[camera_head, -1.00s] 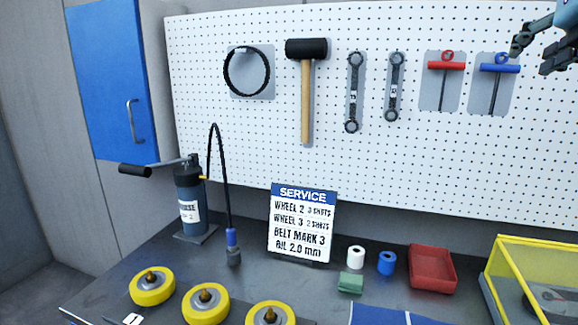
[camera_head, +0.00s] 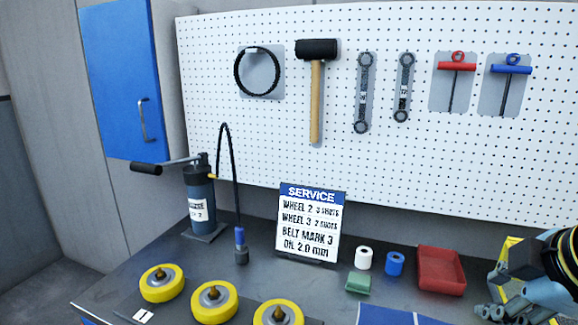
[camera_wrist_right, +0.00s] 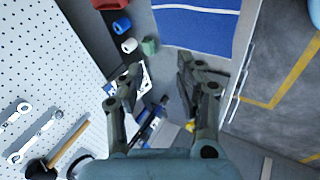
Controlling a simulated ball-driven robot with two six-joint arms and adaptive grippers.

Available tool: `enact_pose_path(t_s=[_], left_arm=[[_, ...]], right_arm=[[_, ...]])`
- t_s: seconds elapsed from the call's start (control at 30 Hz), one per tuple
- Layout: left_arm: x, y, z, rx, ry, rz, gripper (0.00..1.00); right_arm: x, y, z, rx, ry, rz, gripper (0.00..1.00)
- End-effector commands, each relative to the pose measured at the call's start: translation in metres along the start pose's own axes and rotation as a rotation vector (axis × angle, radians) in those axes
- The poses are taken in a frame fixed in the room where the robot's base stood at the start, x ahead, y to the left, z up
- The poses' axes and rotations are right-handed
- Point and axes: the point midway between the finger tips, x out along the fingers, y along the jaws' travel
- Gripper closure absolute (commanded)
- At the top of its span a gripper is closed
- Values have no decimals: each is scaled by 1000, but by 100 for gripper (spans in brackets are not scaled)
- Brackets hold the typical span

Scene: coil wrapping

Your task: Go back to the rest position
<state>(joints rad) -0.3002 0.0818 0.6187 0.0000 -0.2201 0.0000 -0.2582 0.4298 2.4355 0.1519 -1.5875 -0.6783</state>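My right gripper (camera_wrist_right: 158,75) shows in the right wrist view with its two fingers spread apart and nothing between them. It is over the bench, with the blue mat and the tape rolls beyond the fingertips. In the head view my right arm is at the lower right corner, in front of the yellow-framed case (camera_head: 510,250); its fingertips are not clear there. My left gripper is in neither view.
The bench holds a grease pump (camera_head: 201,195), several yellow wheels (camera_head: 214,300), a service sign (camera_head: 309,222), white tape (camera_head: 364,258), blue tape (camera_head: 395,264), a green block (camera_head: 358,283), a red tray (camera_head: 440,270) and a blue mat (camera_head: 390,315). A pegboard (camera_head: 400,160) with hung tools stands behind.

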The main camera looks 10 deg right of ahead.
Motion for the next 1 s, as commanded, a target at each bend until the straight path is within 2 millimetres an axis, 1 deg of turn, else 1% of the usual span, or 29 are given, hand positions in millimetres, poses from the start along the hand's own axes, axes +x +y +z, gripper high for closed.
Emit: enact_pose_path(t_s=[0.03, 0.07, 0.1, 0.17, 0.2, 0.33, 0.37, 0.4, 0.57, 0.6, 0.67, 0.7, 0.77, 0.8, 0.87, 0.9, 0.97, 1.0], left_arm=[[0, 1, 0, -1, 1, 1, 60], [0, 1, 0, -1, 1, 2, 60], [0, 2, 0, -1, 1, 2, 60], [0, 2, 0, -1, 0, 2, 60], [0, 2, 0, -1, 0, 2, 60], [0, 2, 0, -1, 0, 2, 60], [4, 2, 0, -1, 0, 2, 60], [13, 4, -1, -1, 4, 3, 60], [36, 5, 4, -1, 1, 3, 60], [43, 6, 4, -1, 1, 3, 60], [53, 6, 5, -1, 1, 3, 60], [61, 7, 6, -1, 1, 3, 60], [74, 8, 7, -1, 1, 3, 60], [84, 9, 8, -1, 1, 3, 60], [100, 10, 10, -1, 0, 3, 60], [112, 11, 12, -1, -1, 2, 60], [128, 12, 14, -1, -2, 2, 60], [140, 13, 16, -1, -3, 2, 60]], right_arm=[[2, -31, 6, 138, -14, -51, 64], [3, -45, 9, 219, -27, -72, 64], [3, -64, 14, 325, -46, -100, 64], [2, -90, 20, 475, -80, -135, 64], [0, -106, 24, 570, -105, -154, 64], [-8, -155, 38, 866, -201, -202, 64], [0, -162, 42, 897, -214, -203, 64], [21, -167, 45, 884, -214, -200, 64], [88, -197, 59, 881, -232, -209, 64], [105, -206, 64, 882, -238, -212, 64], [133, -221, 72, 882, -246, -216, 64], [153, -233, 78, 883, -253, -219, 64], [185, -254, 89, 884, -264, -224, 64], [209, -271, 98, 884, -272, -229, 64], [246, -299, 114, 886, -285, -235, 64], [271, -320, 126, 887, -294, -240, 64], [306, -353, 145, 888, -309, -248, 64], [327, -375, 159, 889, -319, -252, 64]])
